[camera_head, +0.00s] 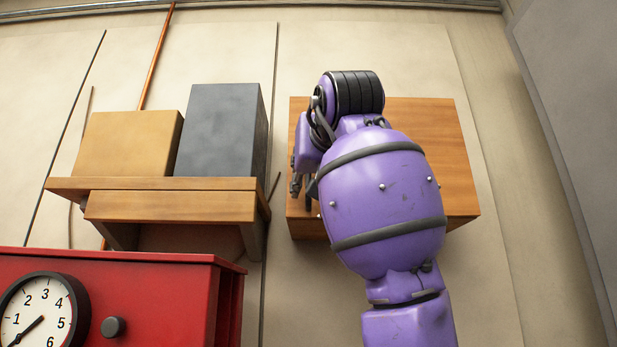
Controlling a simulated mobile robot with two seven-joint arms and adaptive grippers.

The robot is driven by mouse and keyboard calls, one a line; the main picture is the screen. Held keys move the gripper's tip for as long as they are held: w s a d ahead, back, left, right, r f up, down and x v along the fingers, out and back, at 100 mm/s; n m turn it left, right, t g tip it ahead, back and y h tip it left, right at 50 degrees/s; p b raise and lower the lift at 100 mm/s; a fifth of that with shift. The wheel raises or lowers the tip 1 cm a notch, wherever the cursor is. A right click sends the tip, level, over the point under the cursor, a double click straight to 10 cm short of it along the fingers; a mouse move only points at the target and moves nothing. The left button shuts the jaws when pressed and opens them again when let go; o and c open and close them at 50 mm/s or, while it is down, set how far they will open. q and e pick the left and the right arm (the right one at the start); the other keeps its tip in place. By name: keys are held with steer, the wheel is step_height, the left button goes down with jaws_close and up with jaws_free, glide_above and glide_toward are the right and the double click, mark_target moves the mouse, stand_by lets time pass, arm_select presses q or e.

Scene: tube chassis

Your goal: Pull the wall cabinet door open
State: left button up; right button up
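The wooden wall cabinet (440,150) hangs on the back wall, right of centre. Its front looks flat against its body, but my arm covers much of its middle and left part. No handle shows clearly. My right arm, purple with dark bands, rises from the bottom in front of the cabinet. My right gripper (301,185) is at the cabinet's left edge, with its dark fingers pointing down. The fingers are small and partly hidden, so I cannot tell their opening, or whether they touch the cabinet. My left gripper is not in view.
A wooden shelf (150,184) on the left holds a tan box (128,144) and a dark grey box (217,130). A red machine (170,290) with a dial (42,318) stands at lower left. A grey panel (575,100) is at far right. The wall right of the cabinet is clear.

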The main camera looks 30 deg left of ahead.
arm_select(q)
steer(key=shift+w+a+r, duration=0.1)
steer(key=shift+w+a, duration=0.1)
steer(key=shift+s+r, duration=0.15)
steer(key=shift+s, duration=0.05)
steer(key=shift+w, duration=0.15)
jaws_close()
